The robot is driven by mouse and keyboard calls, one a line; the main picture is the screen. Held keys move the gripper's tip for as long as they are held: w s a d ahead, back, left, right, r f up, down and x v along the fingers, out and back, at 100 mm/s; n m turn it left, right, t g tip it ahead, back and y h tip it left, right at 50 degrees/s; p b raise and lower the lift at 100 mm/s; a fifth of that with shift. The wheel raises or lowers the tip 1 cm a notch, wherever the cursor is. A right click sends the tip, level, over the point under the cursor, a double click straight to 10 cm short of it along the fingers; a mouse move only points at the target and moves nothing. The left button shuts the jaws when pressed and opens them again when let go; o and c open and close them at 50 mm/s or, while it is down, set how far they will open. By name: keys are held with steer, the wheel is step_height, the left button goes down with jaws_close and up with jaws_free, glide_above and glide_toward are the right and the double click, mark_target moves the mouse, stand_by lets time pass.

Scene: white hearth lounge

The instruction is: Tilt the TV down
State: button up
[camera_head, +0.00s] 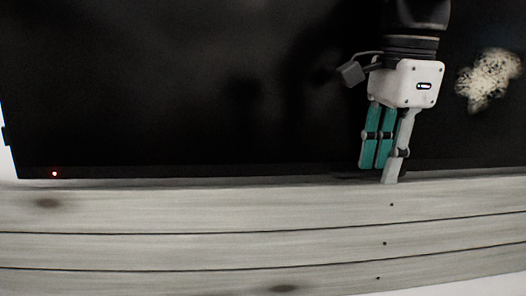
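The TV (190,90) is a large, dark, glossy screen across the upper part of the view. A small red light (55,174) glows on its lower left bezel. My gripper (383,172) hangs fingers down in front of the screen's right half, its tips by the lower edge. Its body is white, with teal and grey fingers. The fingers look close together, but I cannot tell whether they are open or shut. I also cannot tell whether they touch the TV. The TV's top, right edge and mount are out of view.
Pale wooden planks (200,222) run below the TV, with small dark dots (385,243) at right. A pale mottled patch (488,79) shows on the screen at right, perhaps a reflection. White wall shows at far left. The space left of my gripper looks clear.

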jaws_close()
steer(key=shift+w+f+t+b, duration=0.25)
steer(key=shift+w+b, duration=0.1)
steer(key=shift+w, duration=0.35)
steer(key=shift+w+f+t+b, duration=0.15)
steer(key=shift+w+t+b, duration=0.15)
steer(key=shift+w, duration=0.4)
steer(key=shift+o, duration=1.1)
jaws_free()
steer(key=shift+s+r, duration=0.1)
steer(key=shift+s, duration=0.05)
steer(key=shift+r, duration=0.1)
steer(key=v, duration=1.1)
steer(key=shift+r, duration=0.45)
